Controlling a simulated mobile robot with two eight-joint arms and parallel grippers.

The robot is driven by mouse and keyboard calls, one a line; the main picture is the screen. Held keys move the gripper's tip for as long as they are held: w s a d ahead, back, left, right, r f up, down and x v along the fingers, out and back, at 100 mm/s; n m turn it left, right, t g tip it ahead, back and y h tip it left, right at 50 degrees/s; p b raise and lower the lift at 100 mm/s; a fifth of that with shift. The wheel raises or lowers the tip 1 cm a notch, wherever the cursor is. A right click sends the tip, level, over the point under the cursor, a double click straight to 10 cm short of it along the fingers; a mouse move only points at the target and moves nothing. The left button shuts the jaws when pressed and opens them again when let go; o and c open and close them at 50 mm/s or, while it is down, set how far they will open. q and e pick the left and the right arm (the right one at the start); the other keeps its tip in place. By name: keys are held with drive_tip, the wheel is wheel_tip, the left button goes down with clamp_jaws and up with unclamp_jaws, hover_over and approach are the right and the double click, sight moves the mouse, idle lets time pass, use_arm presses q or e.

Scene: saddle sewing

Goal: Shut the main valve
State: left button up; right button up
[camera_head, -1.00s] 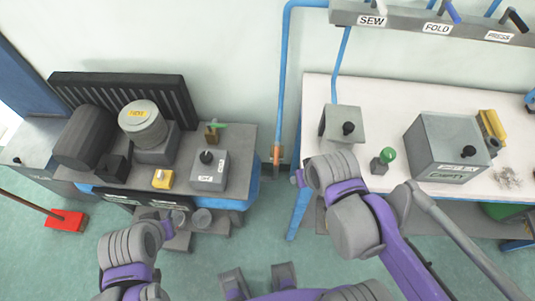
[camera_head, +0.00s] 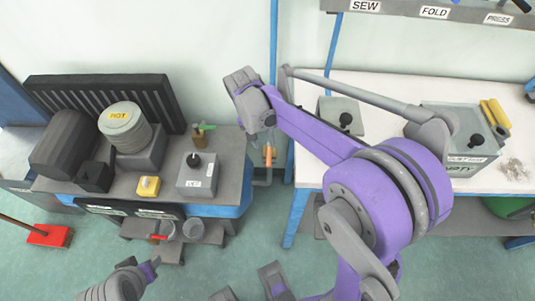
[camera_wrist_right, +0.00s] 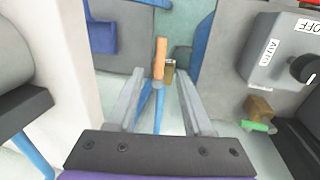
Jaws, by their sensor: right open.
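The valve has an orange handle (camera_head: 268,153) by the blue pipe (camera_head: 273,60) at the wall, in the gap between the two benches. In the right wrist view the orange handle (camera_wrist_right: 160,58) stands upright, roughly in line with the blue pipe (camera_wrist_right: 159,105), with a brass piece (camera_wrist_right: 169,72) beside it. My right gripper (camera_head: 267,120) is just above the handle in the head view. Its two fingers (camera_wrist_right: 160,88) are open, and the handle appears between and beyond them, not gripped. My left gripper (camera_head: 150,268) is low at the left; its fingers cannot be made out.
A brass valve with a green handle (camera_head: 203,128) sits at the back of the left bench, by a grey switch box (camera_head: 197,175). A pot marked HOT (camera_head: 122,120) stands further left. The white bench (camera_head: 305,165) is on the right. Floor shows between the benches.

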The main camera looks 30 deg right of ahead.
sight(269, 157)
drive_tip(key=f, duration=0.4)
drive_tip(key=d+f, duration=0.1)
drive_tip(key=f, duration=0.2)
drive_tip(key=shift+s+d+b, duration=0.1)
drive_tip(key=shift+s+b, duration=0.25)
drive_tip(key=shift+b, duration=0.05)
clamp_jaws()
idle(0.9)
